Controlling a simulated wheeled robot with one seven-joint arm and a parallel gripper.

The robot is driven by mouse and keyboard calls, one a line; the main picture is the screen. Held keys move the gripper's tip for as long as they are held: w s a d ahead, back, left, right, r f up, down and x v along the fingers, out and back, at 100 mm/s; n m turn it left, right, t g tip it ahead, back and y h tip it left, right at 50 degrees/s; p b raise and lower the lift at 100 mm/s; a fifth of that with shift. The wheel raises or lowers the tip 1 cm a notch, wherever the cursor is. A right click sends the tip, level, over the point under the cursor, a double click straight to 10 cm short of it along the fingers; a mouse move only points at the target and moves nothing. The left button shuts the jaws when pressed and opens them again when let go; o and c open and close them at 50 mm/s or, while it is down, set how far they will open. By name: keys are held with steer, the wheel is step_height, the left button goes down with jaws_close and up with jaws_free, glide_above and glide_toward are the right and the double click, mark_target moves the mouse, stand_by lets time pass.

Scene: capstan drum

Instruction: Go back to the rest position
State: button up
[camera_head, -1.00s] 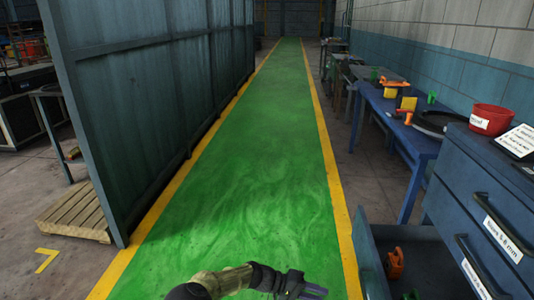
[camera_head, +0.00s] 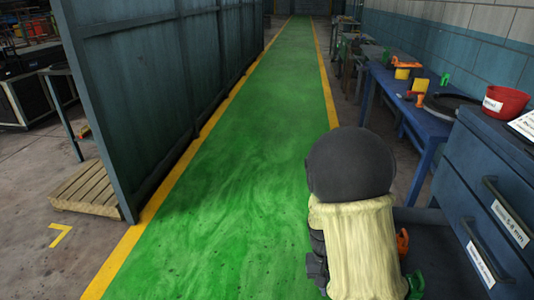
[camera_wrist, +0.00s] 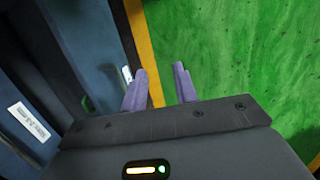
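My gripper (camera_wrist: 158,85) shows in the wrist view with its two purple fingers apart and nothing between them. Beyond the fingers are the green floor (camera_wrist: 230,50) and the yellow line at its edge. In the head view my arm's dark rounded joint and beige link fill the lower right middle. My gripper is hidden in that view. The arm stands between the green walkway (camera_head: 230,200) and the blue drawer cabinet (camera_head: 490,170).
A lower drawer of the cabinet stands open, with an orange item (camera_head: 402,241) and a green item (camera_head: 415,285) at it, partly hidden by my arm. A blue bench (camera_head: 425,150) and red bin (camera_head: 505,101) are at right. A metal partition (camera_head: 150,100) and pallet (camera_head: 88,190) are at left.

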steer(key=s+a+r+n+t+y, duration=0.1)
steer(key=s+r+t+y, duration=0.1)
steer(key=s+r+t, duration=0.55)
step_height(320, 180, up, 33)
steer(key=w+g+p, duration=0.1)
steer(key=g+p, duration=0.2)
steer(key=p, duration=2.8)
steer(key=shift+w+a, duration=0.15)
steer(key=shift+w, duration=0.2)
